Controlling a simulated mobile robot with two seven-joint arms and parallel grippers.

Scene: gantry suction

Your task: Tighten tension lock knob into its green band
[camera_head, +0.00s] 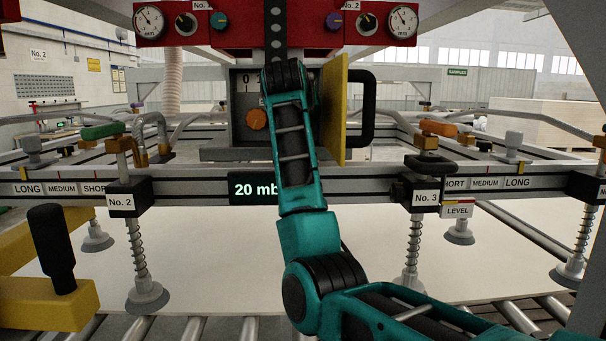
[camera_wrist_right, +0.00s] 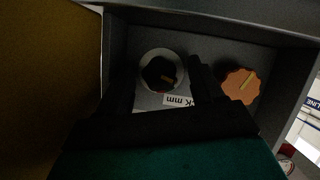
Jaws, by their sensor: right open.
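My right gripper (camera_wrist_right: 162,72) is open inside a grey box (camera_wrist_right: 228,38). Its dark fingers stand either side of a black knob with a yellow mark (camera_wrist_right: 161,72) on a pale round dial (camera_wrist_right: 147,60); contact is hard to judge. An orange lobed knob (camera_wrist_right: 240,87), also with a yellow mark, is beside them, clear of the fingers. In the head view the orange knob (camera_head: 257,119) shows on the grey box (camera_head: 238,90); my right arm hides the gripper and black knob. I see no green band and cannot tell which knob is the tension lock.
A yellow door (camera_head: 334,110) with a black handle (camera_head: 369,106) stands open right of my arm. A red gauge panel (camera_head: 235,25) hangs above. A grey rail (camera_head: 345,186) with suction cups (camera_head: 148,296) crosses below. A partly visible label (camera_wrist_right: 178,100) reads "K mm".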

